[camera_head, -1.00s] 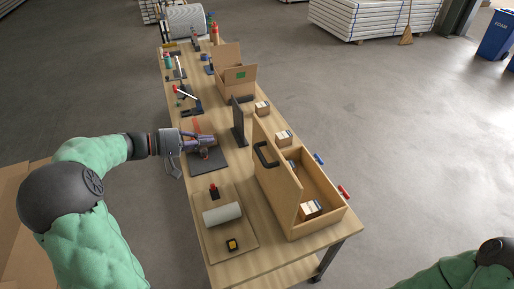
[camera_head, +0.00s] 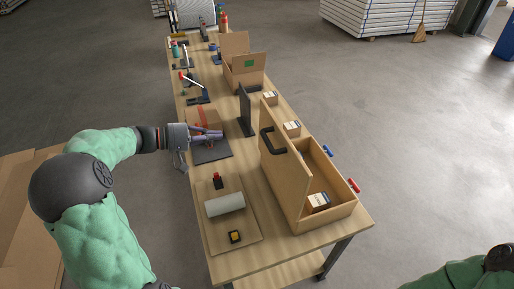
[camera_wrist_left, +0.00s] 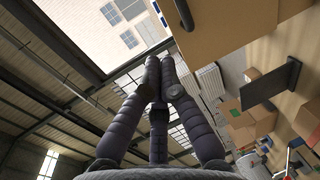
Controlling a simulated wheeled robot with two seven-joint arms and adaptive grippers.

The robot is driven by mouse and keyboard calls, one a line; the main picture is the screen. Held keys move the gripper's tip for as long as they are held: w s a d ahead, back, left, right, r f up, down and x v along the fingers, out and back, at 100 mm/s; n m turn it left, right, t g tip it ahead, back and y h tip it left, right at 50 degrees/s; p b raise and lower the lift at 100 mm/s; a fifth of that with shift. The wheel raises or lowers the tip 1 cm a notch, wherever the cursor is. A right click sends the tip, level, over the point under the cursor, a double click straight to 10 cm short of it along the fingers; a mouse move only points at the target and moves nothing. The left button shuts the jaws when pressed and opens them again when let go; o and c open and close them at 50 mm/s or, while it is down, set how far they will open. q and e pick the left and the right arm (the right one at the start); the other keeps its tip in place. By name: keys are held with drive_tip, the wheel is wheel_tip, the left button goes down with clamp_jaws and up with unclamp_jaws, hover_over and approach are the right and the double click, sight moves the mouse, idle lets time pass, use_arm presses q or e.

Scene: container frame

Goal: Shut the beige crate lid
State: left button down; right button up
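The beige crate (camera_head: 338,215) stands at the right edge of the long table. Its lid (camera_head: 287,170) stands open, roughly upright, along the crate's left side, with a dark curved handle (camera_head: 268,141) facing left. In the left wrist view the lid (camera_wrist_left: 225,22) and handle (camera_wrist_left: 184,14) show at the top. My left gripper (camera_head: 222,134) is left of the lid, apart from it, above a dark mat. In the left wrist view its fingertips (camera_wrist_left: 160,62) are together with nothing between them. My right gripper is outside the views; only part of that arm shows.
A small box (camera_head: 318,201) sits inside the crate. A dark upright panel (camera_head: 245,112) stands between the gripper and an open cardboard box (camera_head: 243,78). A board (camera_head: 238,243) with a white roll (camera_head: 225,204) lies in front. Another small box (camera_head: 292,128) stands behind the crate.

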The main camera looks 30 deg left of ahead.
sight(267, 140)
use_arm(q)
drive_tip(key=f+x, duration=0.1)
drive_tip(key=x, duration=0.4)
drive_tip(key=f+b+x, duration=0.1)
drive_tip(key=x, duration=0.4)
drive_tip(key=f+x, duration=0.1)
drive_tip(key=x, duration=0.3)
drive_tip(key=shift+f, duration=0.2)
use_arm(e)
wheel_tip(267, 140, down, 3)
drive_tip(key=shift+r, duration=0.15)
use_arm(q)
drive_tip(key=shift+w, duration=0.1)
